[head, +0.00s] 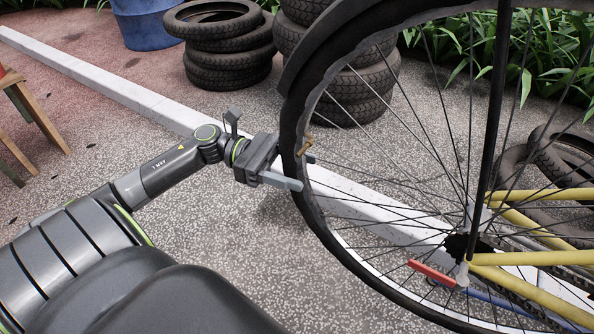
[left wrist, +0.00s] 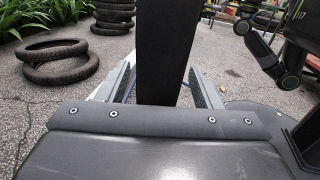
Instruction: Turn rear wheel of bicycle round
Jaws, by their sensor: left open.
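The bicycle's rear wheel (head: 292,110) fills the right of the head view, with a dark tyre, thin spokes and a hub (head: 468,243) beside a red lever (head: 432,273). The yellow bicycle frame (head: 535,258) runs off to the right from the hub. My left gripper (head: 294,170) is at the left side of the tyre, with its fingers apart. In the left wrist view the tyre (left wrist: 165,50) stands as a dark upright band between the two fingers, with a gap on each side. My right gripper is not seen.
Stacked tyres (head: 228,50) stand behind the gripper, and loose tyres (head: 565,155) lie at the right. A pale kerb (head: 110,85) crosses the ground. A blue barrel (head: 147,25) and a wooden stool (head: 35,110) are at the left. The pavement around my left arm is clear.

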